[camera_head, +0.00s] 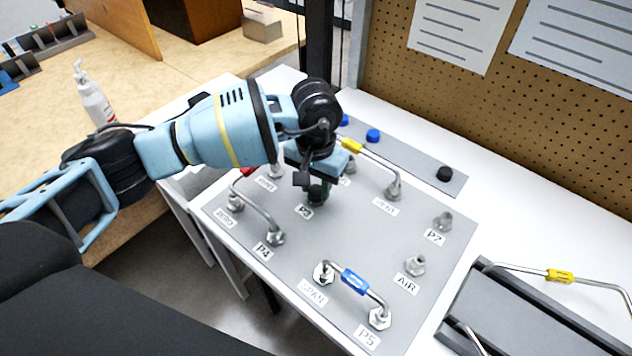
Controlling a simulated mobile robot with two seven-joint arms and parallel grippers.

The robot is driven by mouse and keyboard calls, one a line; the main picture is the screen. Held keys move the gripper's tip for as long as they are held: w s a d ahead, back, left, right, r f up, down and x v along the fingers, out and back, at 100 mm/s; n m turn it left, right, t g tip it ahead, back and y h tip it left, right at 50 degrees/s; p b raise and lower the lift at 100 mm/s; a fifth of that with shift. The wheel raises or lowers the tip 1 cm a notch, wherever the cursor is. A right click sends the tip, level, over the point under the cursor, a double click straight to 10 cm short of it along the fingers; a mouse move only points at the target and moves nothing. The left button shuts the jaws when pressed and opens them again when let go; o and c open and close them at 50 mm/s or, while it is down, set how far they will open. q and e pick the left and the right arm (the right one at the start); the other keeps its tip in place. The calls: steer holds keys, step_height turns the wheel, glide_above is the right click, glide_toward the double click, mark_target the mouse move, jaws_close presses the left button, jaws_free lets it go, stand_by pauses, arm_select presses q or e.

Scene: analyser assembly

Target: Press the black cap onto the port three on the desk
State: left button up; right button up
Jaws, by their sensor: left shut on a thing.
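My left gripper (318,182) points down over the spot by the P3 label (304,212) on the grey panel (345,235). It is shut on a small dark piece that looks like a black cap (316,199), right at port three. Another black cap (444,174) sits on the grey strip behind the panel. My right gripper is not in view.
Bent tubes join ports on the panel, one with a blue tag (354,281) and one with a yellow tag (351,146). The P2 (443,221) and AIR (415,265) fittings stand bare. Blue caps (373,135) are on the strip. A dark tray (530,320) holds more tubes at right.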

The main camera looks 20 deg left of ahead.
arm_select(q)
steer(key=o, duration=1)
steer(key=shift+r, duration=3.85)
steer(key=shift+s+f, duration=0.1)
